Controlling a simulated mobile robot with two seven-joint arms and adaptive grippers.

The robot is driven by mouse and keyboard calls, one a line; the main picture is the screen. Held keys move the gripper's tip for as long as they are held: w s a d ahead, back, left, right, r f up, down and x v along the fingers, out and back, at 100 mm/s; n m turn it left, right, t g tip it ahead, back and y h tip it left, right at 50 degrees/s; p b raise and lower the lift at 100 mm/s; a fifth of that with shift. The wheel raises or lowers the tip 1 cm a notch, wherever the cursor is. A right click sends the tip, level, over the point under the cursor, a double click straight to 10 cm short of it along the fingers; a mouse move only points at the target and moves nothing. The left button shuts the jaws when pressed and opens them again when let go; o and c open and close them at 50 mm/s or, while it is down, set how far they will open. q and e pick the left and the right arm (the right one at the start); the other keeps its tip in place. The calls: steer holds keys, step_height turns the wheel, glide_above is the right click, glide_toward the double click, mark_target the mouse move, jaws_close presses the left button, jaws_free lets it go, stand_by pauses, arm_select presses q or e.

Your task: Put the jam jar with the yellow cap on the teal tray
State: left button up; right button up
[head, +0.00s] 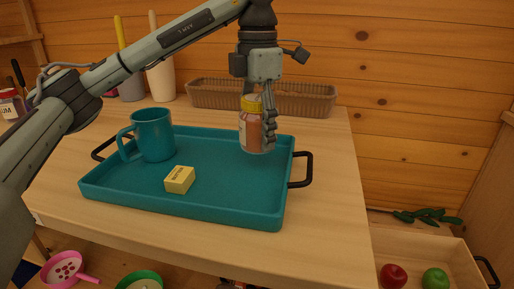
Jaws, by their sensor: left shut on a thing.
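The jam jar (254,133) has a yellow cap and orange-brown contents with a pale label. My left gripper (257,110) comes down from above and is shut on it. The jar is upright, over the right back part of the teal tray (225,175). Its base looks at or just above the tray floor; I cannot tell whether it touches. The tray lies on the wooden table and has black handles at its ends. My right gripper is not in view.
On the tray stand a teal mug (154,137) at the back left and a small yellow box (179,180) near the front. A wicker basket (215,94) is behind the tray. A wooden crate (452,262) with fruit is at lower right.

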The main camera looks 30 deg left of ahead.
mark_target(257, 147)
arm_select(q)
step_height(257, 147, down, 4)
steer(key=shift+r, duration=0.25)
steer(key=shift+f, duration=0.1)
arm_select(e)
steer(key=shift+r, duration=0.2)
arm_select(q)
steer(key=o, duration=1.1)
steer(key=shift+f, duration=0.15)
steer(key=o, duration=0.5)
steer(key=shift+c, duration=0.2)
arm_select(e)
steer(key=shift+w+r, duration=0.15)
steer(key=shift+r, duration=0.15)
arm_select(q)
steer(key=shift+r, duration=0.2)
